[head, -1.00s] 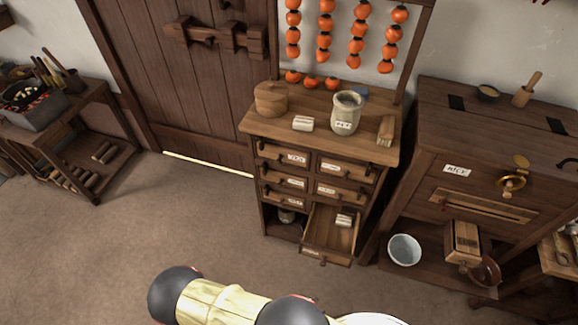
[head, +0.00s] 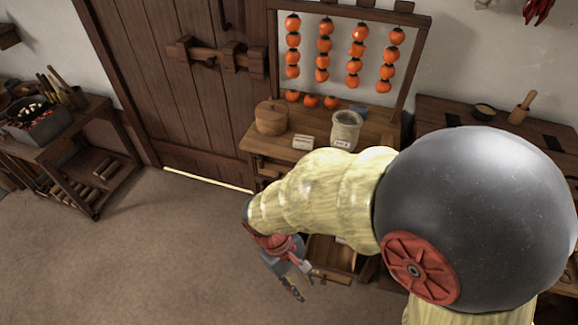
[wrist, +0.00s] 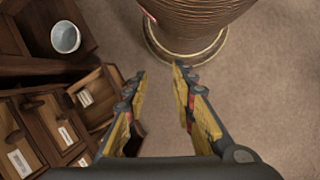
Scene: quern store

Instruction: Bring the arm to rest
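My arm reaches across the right half of the head view, its large dark joint close to the camera. My gripper (head: 297,278) hangs at the arm's end, pointing down in front of the small drawer chest (head: 257,143). In the wrist view my gripper (wrist: 157,76) is open, its two yellow-padded fingers apart with only bare floor between the tips. It holds nothing. The chest's pulled-out drawer (head: 332,252) is just beyond the gripper in the head view, partly hidden. In the wrist view this drawer (wrist: 103,80) lies left of the fingers, with a pale packet (wrist: 85,97) inside.
A white bowl (wrist: 66,37) sits left in the wrist view. A lidded wooden box (head: 271,118), a pale packet (head: 303,142) and a jar (head: 345,130) stand on the chest. A side table (head: 75,155) stands at left. The floor (head: 150,255) between is clear.

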